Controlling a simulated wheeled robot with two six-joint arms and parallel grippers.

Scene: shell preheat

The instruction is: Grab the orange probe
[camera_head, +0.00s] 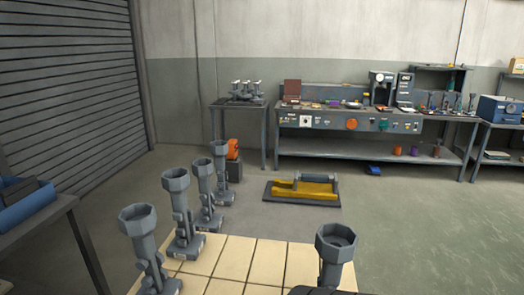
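I cannot clearly make out an orange probe. An orange object (233,148) sits on a dark grey box on the floor, partly hidden behind the tall grey cup-topped pieces. A round orange part (351,124) shows on the front of the back workbench. Small items on the bench top are too small to tell apart. Neither of my grippers shows in the view.
Several grey cup-topped pieces (203,177) stand along the left of a tan tiled surface (232,258); another (336,241) stands at its right. A yellow-and-grey floor unit (303,190) lies beyond. The workbench (340,152) stands at the back wall. Floor at right is clear.

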